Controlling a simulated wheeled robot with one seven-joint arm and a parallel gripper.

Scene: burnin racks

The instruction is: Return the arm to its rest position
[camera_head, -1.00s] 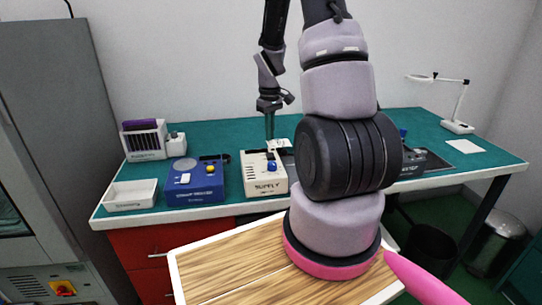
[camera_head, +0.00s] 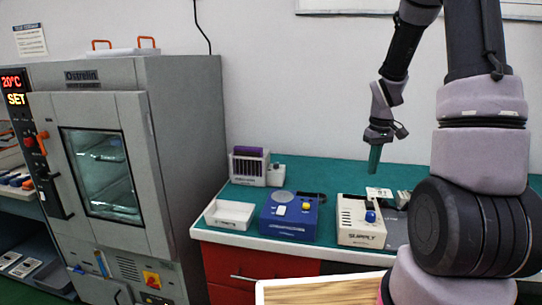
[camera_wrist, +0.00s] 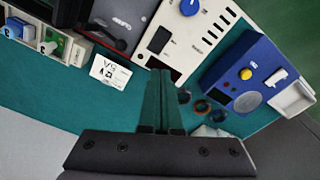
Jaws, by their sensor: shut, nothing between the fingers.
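My gripper (camera_head: 374,158) hangs above the green workbench in the head view, fingers pointing down. In the wrist view its two green fingers (camera_wrist: 160,100) are together, with nothing seen between them. The fingers are over the bench, near the cream supply box (camera_head: 360,222) with its blue knob. That box also shows in the wrist view (camera_wrist: 200,25). My arm is bent, its upper links at the right of the head view.
A blue box (camera_head: 289,216) and a white tray (camera_head: 229,214) stand on the bench (camera_head: 318,177). A white rack with purple contents (camera_head: 249,166) is behind them. A tall grey oven (camera_head: 176,150) stands at left. A white card (camera_wrist: 110,71) lies near the fingers.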

